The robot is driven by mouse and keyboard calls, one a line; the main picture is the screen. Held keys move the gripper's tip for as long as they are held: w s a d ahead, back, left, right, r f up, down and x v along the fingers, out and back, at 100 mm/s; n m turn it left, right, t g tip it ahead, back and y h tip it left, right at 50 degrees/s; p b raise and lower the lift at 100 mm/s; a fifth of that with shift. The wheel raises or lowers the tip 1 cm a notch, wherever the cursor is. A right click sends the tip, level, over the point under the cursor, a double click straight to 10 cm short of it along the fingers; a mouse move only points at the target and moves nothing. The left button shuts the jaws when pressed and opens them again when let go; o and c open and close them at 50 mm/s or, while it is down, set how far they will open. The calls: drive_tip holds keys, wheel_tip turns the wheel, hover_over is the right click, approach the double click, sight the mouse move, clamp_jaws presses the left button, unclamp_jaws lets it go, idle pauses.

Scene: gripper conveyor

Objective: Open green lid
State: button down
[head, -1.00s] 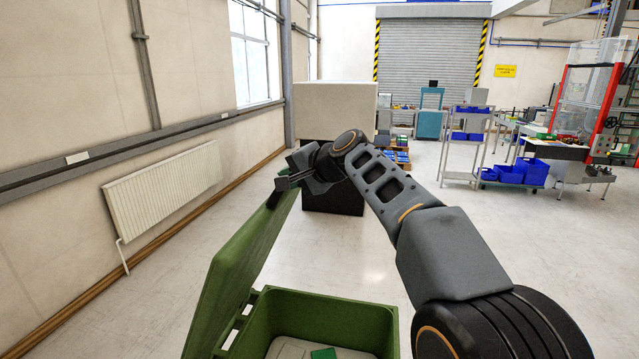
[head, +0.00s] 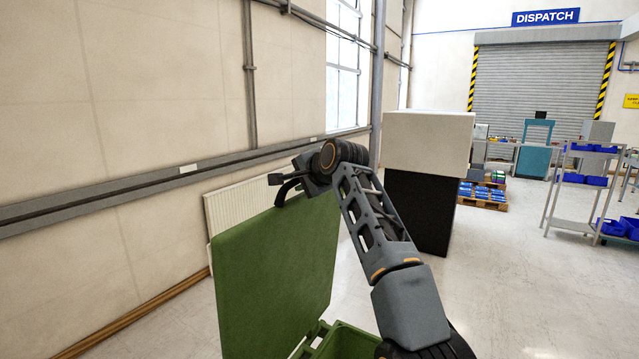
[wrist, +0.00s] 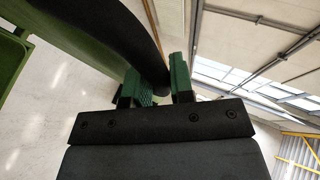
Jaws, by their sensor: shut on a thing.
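The green lid (head: 275,265) stands raised, close to upright, above the green bin (head: 350,342) at the bottom of the head view. My gripper (head: 283,186) is at the lid's top edge, shut on the black curved handle (head: 287,190). In the wrist view the handle (wrist: 110,30) runs down between the green-padded fingers of my gripper (wrist: 162,82), and part of the green lid shows behind it. The bin's inside is mostly out of view in the head view.
A wall with a radiator (head: 222,205) stands close to the left of the lid. A pale box on a black stand (head: 420,200) is ahead, just right of my arm. A grey rack with blue bins (head: 585,190) is farther right. Floor between is clear.

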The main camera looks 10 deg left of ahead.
drive_tip(key=shift+w+a, duration=0.1)
drive_tip(key=shift+a, duration=0.3)
drive_tip(key=shift+r, duration=0.1)
drive_tip(key=c, duration=1.1)
unclamp_jaws()
drive_tip(key=shift+o, duration=0.2)
drive_tip(key=shift+d, duration=0.1)
drive_tip(key=b+v, duration=0.4)
drive_tip(key=v, duration=0.9)
drive_tip(key=shift+s+d+b, duration=0.2)
drive_tip(key=shift+s+b, duration=0.1)
drive_tip(key=shift+b, duration=0.05)
drive_tip(key=shift+r, duration=0.15)
drive_tip(key=shift+c, duration=0.2)
